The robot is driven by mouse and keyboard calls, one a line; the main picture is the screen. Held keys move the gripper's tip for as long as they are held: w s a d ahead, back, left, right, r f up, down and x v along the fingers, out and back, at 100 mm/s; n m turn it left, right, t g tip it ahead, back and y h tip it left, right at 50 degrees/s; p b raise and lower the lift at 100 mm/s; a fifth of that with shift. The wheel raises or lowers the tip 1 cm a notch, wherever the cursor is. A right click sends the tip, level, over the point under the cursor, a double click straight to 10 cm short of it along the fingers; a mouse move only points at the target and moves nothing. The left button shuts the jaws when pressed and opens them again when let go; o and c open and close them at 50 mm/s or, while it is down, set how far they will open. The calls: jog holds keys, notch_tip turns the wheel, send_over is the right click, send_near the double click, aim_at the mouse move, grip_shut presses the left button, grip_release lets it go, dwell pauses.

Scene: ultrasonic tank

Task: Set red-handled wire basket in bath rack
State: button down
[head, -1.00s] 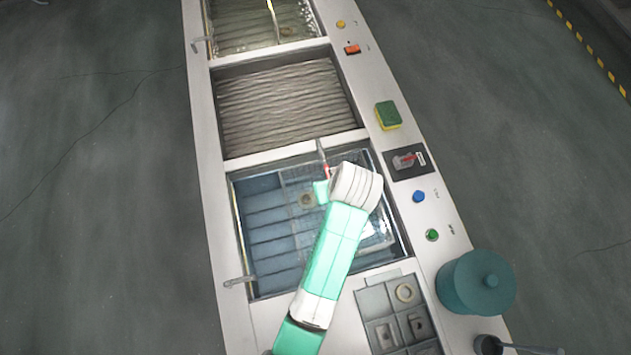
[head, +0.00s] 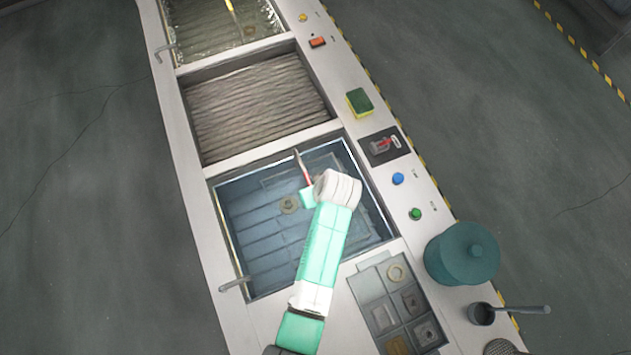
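The red handle (head: 306,173) shows in the head view as a short red piece with a thin grey bar, over the far part of the blue-lined tank (head: 262,262). My gripper (head: 307,198) is right at the red handle, over the tank. My white wrist covers most of the gripper, so I cannot see whether its fingers are open or closed on the handle. The wire body of the basket cannot be made out clearly, and I cannot make out a separate rack. A small round fitting (head: 289,204) shows in the tank left of my gripper.
Beyond a divider lies a bay with a rippled grey surface (head: 255,107), then another bath (head: 215,30) with a yellow bar. The right ledge holds a sponge (head: 359,102), buttons and a teal lidded pot (head: 463,254). A compartment tray (head: 371,288) and a small dark ladle (head: 482,314) are nearer.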

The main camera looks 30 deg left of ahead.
jog(key=shift+f, duration=0.85)
jog(key=c, duration=1.5)
grip_release()
jog(key=shift+f, duration=0.1)
jog(key=shift+o, duration=0.2)
jog(key=p+v, duration=0.1)
jog(key=v, duration=1.1)
